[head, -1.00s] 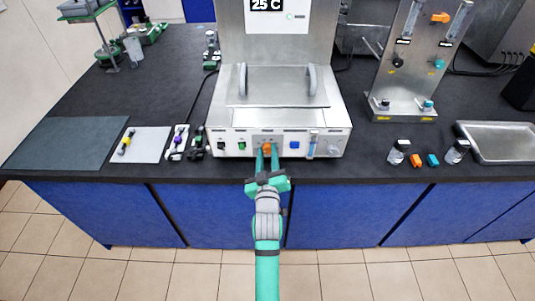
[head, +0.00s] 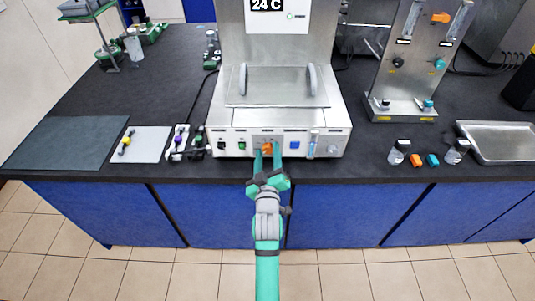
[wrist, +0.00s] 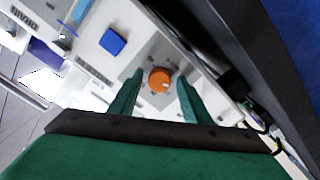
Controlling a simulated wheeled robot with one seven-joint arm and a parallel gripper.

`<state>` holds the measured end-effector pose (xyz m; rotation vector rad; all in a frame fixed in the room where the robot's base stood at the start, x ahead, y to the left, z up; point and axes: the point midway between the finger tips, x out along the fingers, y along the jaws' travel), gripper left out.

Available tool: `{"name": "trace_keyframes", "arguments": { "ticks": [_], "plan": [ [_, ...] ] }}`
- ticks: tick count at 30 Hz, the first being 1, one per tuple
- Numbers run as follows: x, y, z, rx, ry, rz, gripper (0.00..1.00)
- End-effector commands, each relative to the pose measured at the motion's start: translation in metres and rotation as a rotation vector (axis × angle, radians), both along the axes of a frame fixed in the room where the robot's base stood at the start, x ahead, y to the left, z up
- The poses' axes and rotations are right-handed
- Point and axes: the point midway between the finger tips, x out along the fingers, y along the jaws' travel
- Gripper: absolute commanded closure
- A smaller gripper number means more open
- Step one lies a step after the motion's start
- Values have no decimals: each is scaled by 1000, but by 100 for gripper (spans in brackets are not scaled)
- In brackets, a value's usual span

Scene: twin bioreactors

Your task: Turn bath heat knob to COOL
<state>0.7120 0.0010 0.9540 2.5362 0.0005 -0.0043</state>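The orange bath heat knob (head: 267,148) is on the front panel of the steel bath unit (head: 225,133). The wrist view shows the knob (wrist: 159,80) round, with a small pale mark toward its lower right edge. My gripper (head: 267,153) points at the panel, one green finger on each side of the knob. In the wrist view my gripper (wrist: 160,76) has a visible gap between each fingertip and the knob, so it looks open around it. The display (head: 277,12) above the bath reads 24 C. The knob's label is too small to read.
A green button (head: 242,146) is left of the knob and a blue one (head: 294,145) right of it. Bottles (head: 398,152) and small coloured pieces stand on the counter at right. A white mat (head: 140,145) lies at left.

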Motion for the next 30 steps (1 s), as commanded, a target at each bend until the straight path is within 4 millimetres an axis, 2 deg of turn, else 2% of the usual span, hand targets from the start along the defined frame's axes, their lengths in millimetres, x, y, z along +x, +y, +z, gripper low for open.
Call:
{"name": "trace_keyframes", "arguments": {
  "ticks": [9, 13, 17, 24, 30],
  "plan": [
    [-1, 0, 1, 1, -2, 0, 54],
    [-8, 0, 0, 1, -2, 1, 54],
    [-26, 0, 0, 1, -1, 1, 54],
    [-69, 0, 0, 1, 0, 0, 54],
    [-95, 0, 0, 1, -1, 1, 54]
  ]
}}
